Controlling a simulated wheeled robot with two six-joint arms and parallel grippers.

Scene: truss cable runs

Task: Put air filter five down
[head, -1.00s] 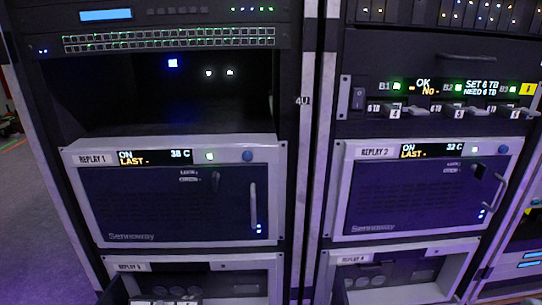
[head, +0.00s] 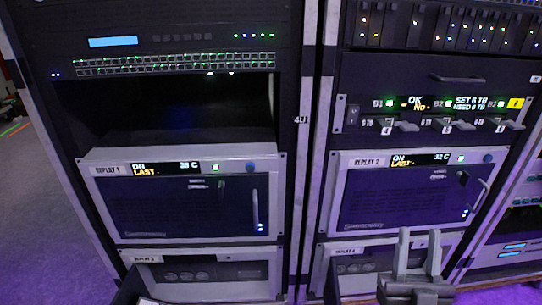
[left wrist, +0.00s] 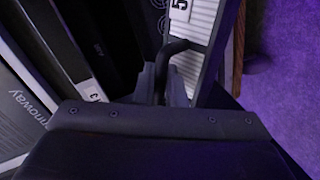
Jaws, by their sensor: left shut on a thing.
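Air filter five (left wrist: 203,35) shows in the left wrist view as a pale ribbed panel with a label reading 5 and a dark bent handle (left wrist: 176,48). My left gripper (left wrist: 165,75) is shut on that handle; the filter extends beyond the top of the picture. I cannot make out the left gripper or the filter in the head view. My right gripper (head: 418,240) is in the lower right of the head view, its two fingers apart with nothing between them, in front of the Replay 4 unit (head: 349,251).
Replay 1 (head: 180,205) and Replay 2 (head: 400,195) sit in the racks with their fronts shut. An empty dark bay (head: 170,110) is above Replay 1. Replay 3 (head: 205,254) is below, its front open. Purple-lit floor (left wrist: 275,60) is free at right in the left wrist view.

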